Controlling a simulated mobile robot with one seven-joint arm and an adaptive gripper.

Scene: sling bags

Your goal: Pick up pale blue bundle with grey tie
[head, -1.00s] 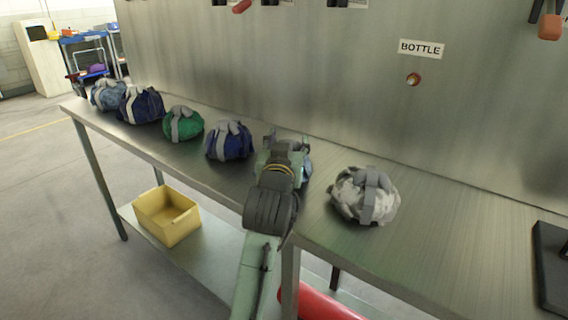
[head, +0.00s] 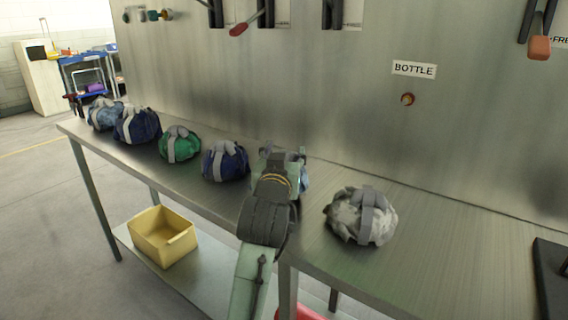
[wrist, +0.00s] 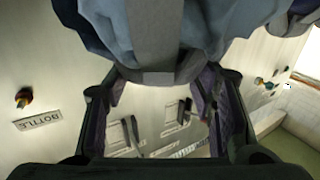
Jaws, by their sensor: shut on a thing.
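The pale blue bundle with a grey tie (wrist: 205,28) fills the top of the wrist view, its grey strap (wrist: 152,40) running down the middle. My gripper (wrist: 160,78) is shut on this bundle at the strap, with a finger on each side. In the head view, my gripper (head: 280,155) and wrist hide most of the bundle, and only a pale blue edge (head: 305,181) shows at the right. I cannot tell whether the bundle touches the bench.
On the steel bench (head: 440,265), a white-grey bundle (head: 345,214) lies to the right. A dark blue bundle (head: 215,162), a green bundle (head: 173,147) and others lie left. The wall stands close behind. A yellow bin (head: 150,245) is on the lower shelf.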

